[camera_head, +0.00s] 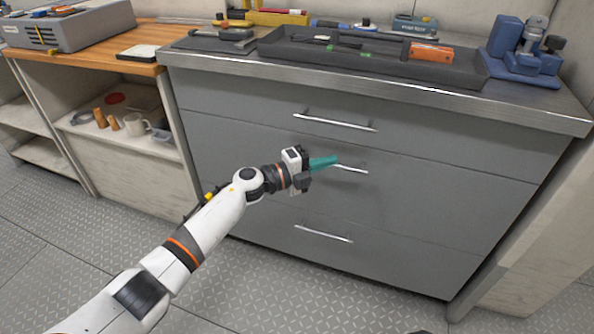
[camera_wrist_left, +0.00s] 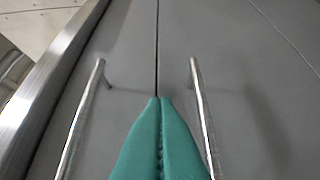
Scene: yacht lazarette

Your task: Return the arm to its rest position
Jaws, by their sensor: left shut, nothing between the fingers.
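My left arm (camera_head: 200,230) comes in from the lower left and reaches out in front of the grey drawer cabinet. My left gripper (camera_head: 334,160) has teal fingers and is in front of the middle drawer's handle (camera_head: 352,169), covering part of it. In the left wrist view the teal fingers (camera_wrist_left: 155,101) are pressed together with nothing between them. They point between two bar handles (camera_wrist_left: 198,100), and I cannot tell whether they touch the drawer front. My right gripper is not in view.
The cabinet (camera_head: 420,200) has several shut drawers with bar handles. Its metal top carries a dark tray (camera_head: 380,65), an orange box (camera_head: 431,52) and a blue vise (camera_head: 522,50). A wooden bench (camera_head: 100,55) stands left. The grey floor (camera_head: 60,250) at lower left is clear.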

